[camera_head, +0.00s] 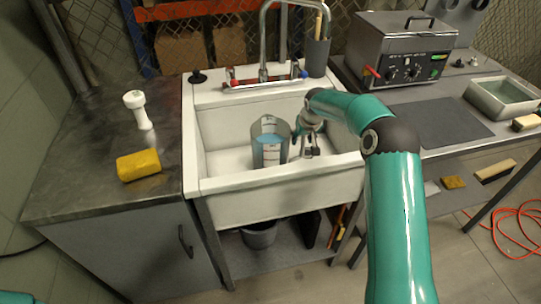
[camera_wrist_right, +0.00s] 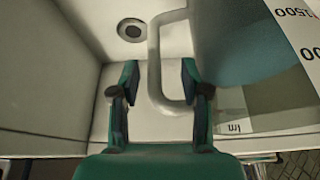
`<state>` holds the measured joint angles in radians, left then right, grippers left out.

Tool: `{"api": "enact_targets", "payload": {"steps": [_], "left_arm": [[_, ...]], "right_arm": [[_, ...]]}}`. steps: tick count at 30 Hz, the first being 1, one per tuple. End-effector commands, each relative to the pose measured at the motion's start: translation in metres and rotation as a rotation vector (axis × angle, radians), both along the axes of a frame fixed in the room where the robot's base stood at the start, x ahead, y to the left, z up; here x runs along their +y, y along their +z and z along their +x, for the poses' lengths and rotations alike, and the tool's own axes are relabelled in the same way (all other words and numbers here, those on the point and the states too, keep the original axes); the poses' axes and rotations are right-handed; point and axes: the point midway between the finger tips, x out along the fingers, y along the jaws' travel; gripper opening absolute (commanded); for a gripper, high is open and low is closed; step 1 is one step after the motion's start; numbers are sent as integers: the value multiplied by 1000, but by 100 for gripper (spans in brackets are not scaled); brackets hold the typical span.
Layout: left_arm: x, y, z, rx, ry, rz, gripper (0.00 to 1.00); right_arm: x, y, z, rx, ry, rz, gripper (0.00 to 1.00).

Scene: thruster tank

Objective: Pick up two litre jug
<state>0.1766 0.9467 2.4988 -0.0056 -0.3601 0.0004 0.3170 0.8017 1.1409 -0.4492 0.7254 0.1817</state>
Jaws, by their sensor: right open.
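The two litre jug (camera_head: 270,142) stands upright in the white sink basin (camera_head: 222,125). It is clear with printed markings and holds blue liquid. In the right wrist view the jug's side (camera_wrist_right: 245,45) fills the upper right, and its pale handle (camera_wrist_right: 155,70) hangs between my finger pads. My right gripper (camera_head: 300,140) is just to the right of the jug in the basin. In the right wrist view my right gripper (camera_wrist_right: 159,85) is open, with a finger on each side of the handle's lower part. Any contact is not clear. My left gripper is not in view.
The faucet (camera_head: 263,60) rises behind the basin. The basin walls surround the jug, and a drain (camera_wrist_right: 131,30) shows in the basin floor. A heated bath (camera_head: 400,50) stands right.

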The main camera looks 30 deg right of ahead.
Motion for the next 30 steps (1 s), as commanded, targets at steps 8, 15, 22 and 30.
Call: {"api": "enact_targets", "payload": {"steps": [8, 15, 22, 30], "left_arm": [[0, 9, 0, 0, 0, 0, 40], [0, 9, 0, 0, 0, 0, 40], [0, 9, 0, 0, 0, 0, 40], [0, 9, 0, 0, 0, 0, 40]], "right_arm": [[-9, -35, 11, 2, 0, 1, 46], [-9, -43, 15, 0, 3, 1, 46], [-9, -43, 15, 1, 3, 1, 23], [-8, -42, 15, 0, 4, 2, 0]]}}
